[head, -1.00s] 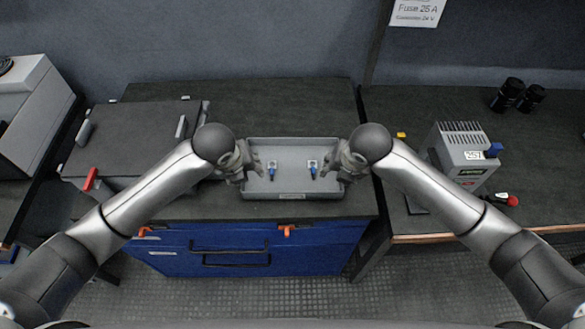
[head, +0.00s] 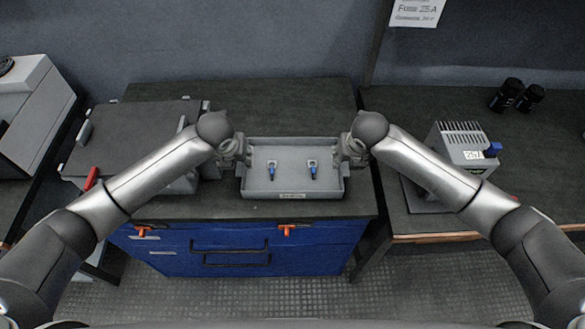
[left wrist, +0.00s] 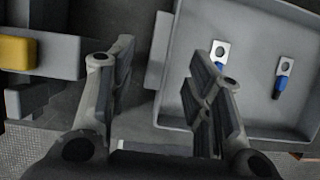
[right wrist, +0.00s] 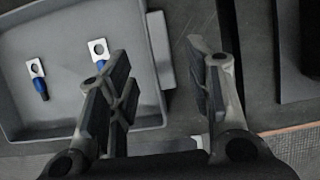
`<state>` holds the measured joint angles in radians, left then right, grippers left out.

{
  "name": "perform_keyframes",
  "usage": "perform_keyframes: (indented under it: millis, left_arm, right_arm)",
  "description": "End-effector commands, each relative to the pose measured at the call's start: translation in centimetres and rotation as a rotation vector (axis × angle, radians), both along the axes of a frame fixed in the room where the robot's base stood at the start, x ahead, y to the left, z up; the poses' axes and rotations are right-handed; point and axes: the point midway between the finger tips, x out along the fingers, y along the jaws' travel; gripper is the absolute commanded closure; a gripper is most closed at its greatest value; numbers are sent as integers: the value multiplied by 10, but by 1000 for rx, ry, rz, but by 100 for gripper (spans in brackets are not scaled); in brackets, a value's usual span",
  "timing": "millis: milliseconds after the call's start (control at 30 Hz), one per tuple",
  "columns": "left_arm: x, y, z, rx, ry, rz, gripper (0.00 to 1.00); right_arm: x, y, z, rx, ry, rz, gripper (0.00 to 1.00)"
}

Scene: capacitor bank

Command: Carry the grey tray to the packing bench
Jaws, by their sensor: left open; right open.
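The grey tray (head: 292,184) is a shallow rectangular box lying flat on the dark top of a blue cabinet. Two metal lugs with blue sleeves, a left one (head: 271,171) and a right one (head: 313,170), lie in it. My left gripper (head: 233,151) is at the tray's left end, and my right gripper (head: 352,150) is at its right end. In the left wrist view, the open fingers (left wrist: 160,62) are on either side of the tray's end tab. In the right wrist view, the open fingers (right wrist: 165,65) likewise lie either side. Contact cannot be told.
The blue cabinet (head: 190,262) has orange latches. A dark case (head: 125,135) with a red handle stands left of the tray. On the right bench (head: 405,110) are a finned grey unit (head: 462,145) and black cylinders (head: 507,93). The cabinet top behind the tray is clear.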

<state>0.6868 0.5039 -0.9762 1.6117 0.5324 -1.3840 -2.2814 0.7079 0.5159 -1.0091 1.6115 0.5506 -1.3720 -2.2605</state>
Motion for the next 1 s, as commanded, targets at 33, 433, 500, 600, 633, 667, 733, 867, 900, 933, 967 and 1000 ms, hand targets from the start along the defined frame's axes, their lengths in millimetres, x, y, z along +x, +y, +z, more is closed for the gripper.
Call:
perform_keyframes:
  millis: [33,433,500,600,633,667,733,867,900,933,967,1000]
  left_arm:
    - [3,0,-11,-1,5,2,54]
    - [22,0,-54,0,2,1,54]
    - [23,0,-57,0,1,0,54]
    - [24,0,-58,0,0,-1,54]
    - [24,0,-58,0,0,-1,54]
    - [24,0,-58,0,0,-1,54]
    - [24,0,-58,0,0,-1,54]
    - [24,0,-58,0,0,-1,57]
    - [23,0,-58,0,0,-1,63]
    - [23,0,-58,0,0,0,66]
    - [23,0,-58,0,0,0,70]
    - [23,0,-58,0,0,0,75]
  right_arm:
    - [3,0,-11,-1,4,0,54]
    - [22,0,-54,-1,0,1,54]
    - [23,0,-56,0,-1,1,54]
    - [24,0,-58,-1,-1,2,54]
    - [24,0,-58,-1,-1,2,54]
    - [24,0,-58,-1,-1,2,54]
    - [24,0,-58,0,-1,1,54]
    - [24,0,-58,0,-1,1,57]
    - [24,0,-58,0,-1,1,63]
    - [24,0,-58,0,-1,1,66]
    - [24,0,-58,0,-1,1,70]
    - [24,0,-58,0,-1,1,75]
